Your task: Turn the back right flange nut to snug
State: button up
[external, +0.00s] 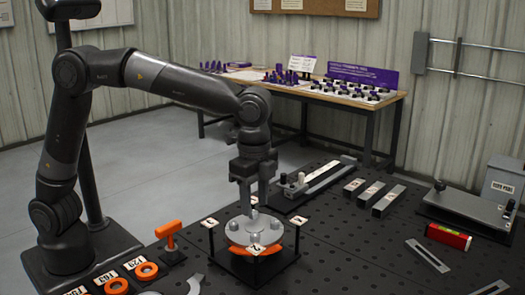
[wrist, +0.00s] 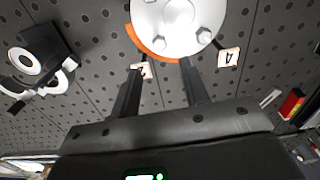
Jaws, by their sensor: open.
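A round grey flange (external: 240,238) with hex nuts sits on an orange ring (external: 271,249) in a black stand with numbered corner tags. The flange (wrist: 172,12) shows at the top of the wrist view, with one nut (wrist: 203,36) at its lower right and another (wrist: 154,48) at its lower left. I cannot tell which nut is the back right one. My gripper (external: 254,204) points down over the flange's far side. In the wrist view my gripper's two fingers (wrist: 160,68) are apart with nothing between them. Contact with a nut cannot be made out.
An orange T-handled tool (external: 169,236) stands left of the flange stand. Orange rings (external: 146,270) lie at the front left. A grey rail fixture (external: 318,180) lies behind the stand, and a red box (external: 447,236) lies right. The perforated bench right of the stand is partly clear.

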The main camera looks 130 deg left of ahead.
jog(key=shift+r, duration=1.5)
jog(key=s+d+r+t, duration=0.1)
jog(key=s+d+r, duration=0.1)
jog(key=s+d, duration=0.5)
jog(key=s+d+r+t, duration=0.2)
jog(key=s+d, duration=0.1)
jog(key=d, duration=0.8)
jog(key=s+d+f+t, duration=0.1)
jog(key=s+d+f, duration=0.2)
jog(key=s+d, duration=0.2)
jog(key=s+d+f+t, duration=0.1)
jog(key=s+d+f, duration=0.2)
jog(key=s+d, duration=0.3)
jog(key=s, duration=0.3)
jog(key=shift+s+d+m+t, duration=0.25)
jog(key=shift+s+m+t, duration=0.05)
jog(key=shift+m, duration=0.1)
jog(key=shift+r, duration=0.1)
jog(key=shift+c, duration=0.5)
